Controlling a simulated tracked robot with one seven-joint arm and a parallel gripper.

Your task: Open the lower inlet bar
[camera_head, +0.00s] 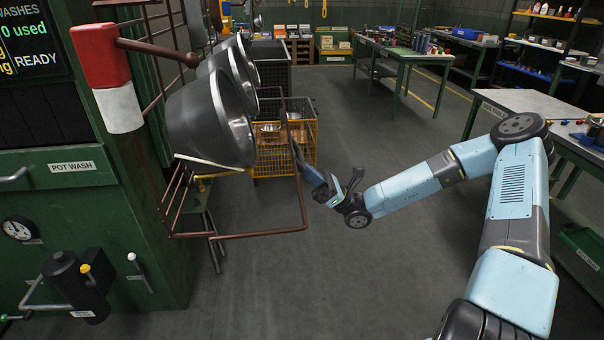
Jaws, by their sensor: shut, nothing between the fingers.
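Several steel pots (205,120) hang tilted in a row above the bar. The bar's mounting at the rack is partly hidden.
A red and white block (105,75) with a brown upper bar is at upper left, above the green pot wash machine (70,200). A yellow wire cage (270,155) stands behind the bar. Workbenches (535,105) line the right. The middle floor is clear.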

